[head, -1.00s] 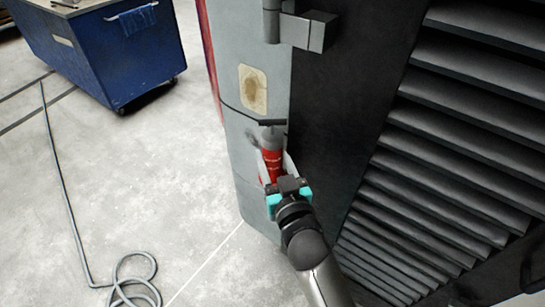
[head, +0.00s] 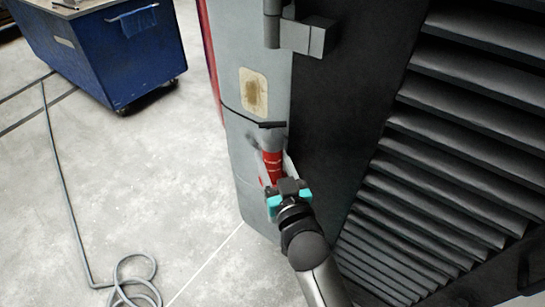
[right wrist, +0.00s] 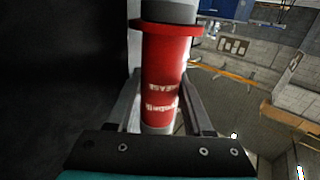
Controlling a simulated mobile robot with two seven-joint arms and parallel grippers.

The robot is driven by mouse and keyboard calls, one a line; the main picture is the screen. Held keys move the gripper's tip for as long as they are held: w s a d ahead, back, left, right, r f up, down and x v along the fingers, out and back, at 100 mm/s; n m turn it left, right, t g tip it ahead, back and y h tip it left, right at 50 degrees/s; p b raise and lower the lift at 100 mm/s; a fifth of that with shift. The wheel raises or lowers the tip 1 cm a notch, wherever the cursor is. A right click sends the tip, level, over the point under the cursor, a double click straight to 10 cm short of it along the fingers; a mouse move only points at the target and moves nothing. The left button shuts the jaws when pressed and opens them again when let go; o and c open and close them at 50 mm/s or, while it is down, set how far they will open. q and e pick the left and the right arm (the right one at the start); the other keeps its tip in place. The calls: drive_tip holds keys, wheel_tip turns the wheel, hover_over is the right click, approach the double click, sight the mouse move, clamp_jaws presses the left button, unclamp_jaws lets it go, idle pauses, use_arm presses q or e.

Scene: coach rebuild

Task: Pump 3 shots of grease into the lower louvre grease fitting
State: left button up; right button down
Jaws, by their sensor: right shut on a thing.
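A red and grey grease gun (head: 272,160) is upright in my right gripper (head: 274,172), beside the grey edge of the coach side. In the right wrist view the grease gun (right wrist: 164,75) stands between the two fingers, with pale lettering on its red barrel; my right gripper (right wrist: 163,105) is shut on it. A dark handle or nozzle piece shows at its top in the head view. The black louvres (head: 455,150) fill the right side of the head view. I cannot make out the lower grease fitting. My left gripper is not in view.
A grey panel (head: 240,60) with a stained beige patch (head: 254,92) stands left of the dark recess. A metal hinge block (head: 302,37) sticks out above. A blue cart (head: 110,55) stands at the back left. A hose (head: 62,180) lies coiled on the otherwise clear floor.

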sight(275, 150)
drive_tip(key=shift+f+b, duration=0.75)
drive_tip(key=shift+f, duration=0.3)
idle(1.0)
drive_tip(key=shift+r, duration=0.2)
drive_tip(key=shift+r+p, duration=0.65)
drive_tip(key=shift+p, duration=0.35)
drive_tip(key=shift+r, duration=0.35)
wheel_tip(275, 150, up, 5)
drive_tip(key=p, duration=0.5)
drive_tip(key=shift+f, duration=0.1)
drive_tip(key=shift+a, duration=0.1)
